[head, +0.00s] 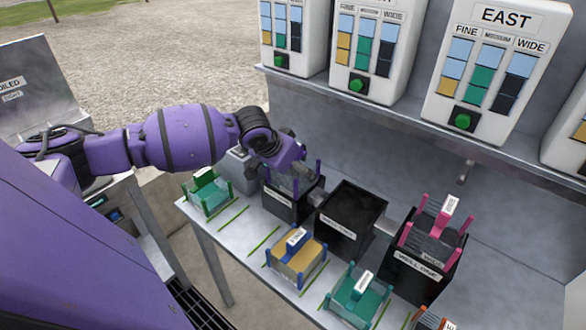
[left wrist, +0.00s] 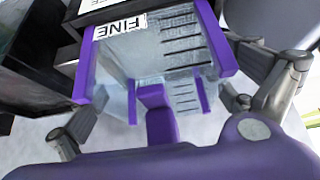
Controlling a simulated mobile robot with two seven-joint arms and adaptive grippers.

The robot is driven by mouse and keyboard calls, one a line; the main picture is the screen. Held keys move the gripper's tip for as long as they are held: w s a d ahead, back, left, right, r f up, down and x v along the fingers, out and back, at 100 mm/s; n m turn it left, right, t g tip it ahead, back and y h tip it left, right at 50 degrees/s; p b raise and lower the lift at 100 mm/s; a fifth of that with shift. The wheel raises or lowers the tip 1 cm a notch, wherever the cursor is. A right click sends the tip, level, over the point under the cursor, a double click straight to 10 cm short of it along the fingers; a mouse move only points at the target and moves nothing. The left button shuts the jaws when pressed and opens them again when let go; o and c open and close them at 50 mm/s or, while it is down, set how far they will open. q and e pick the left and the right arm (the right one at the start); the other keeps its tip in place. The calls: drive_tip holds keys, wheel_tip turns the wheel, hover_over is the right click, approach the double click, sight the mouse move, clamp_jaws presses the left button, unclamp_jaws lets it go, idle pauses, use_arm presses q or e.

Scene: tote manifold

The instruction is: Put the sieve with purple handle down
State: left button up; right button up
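The sieve with purple handle shows in the left wrist view as a purple frame (left wrist: 218,45) with clear, slotted walls and a purple handle (left wrist: 157,115). A white label reading FINE is at its edge. In the head view its purple posts (head: 318,170) rise at a black bin (head: 287,207), mostly hidden by my gripper; I cannot tell how it is seated. My left gripper (head: 292,180) is over it. In the left wrist view its fingers (left wrist: 165,105) are spread wide on both sides of the handle, with gaps between. My right gripper is not in view.
An empty-looking black bin (head: 347,222) stands to the right, then a black bin (head: 418,276) with a pink-handled sieve (head: 437,235). Green (head: 207,190), blue (head: 297,257) and teal (head: 358,297) sieves stand on the grey bench. Dispenser panels (head: 485,70) are on the shelf above.

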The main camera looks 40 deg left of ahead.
use_arm(q)
drive_tip(key=shift+r, duration=0.25)
drive_tip(key=p+v, duration=0.2)
drive_tip(key=v, duration=0.9)
drive_tip(key=shift+s+r, duration=0.25)
drive_tip(key=shift+r, duration=0.1)
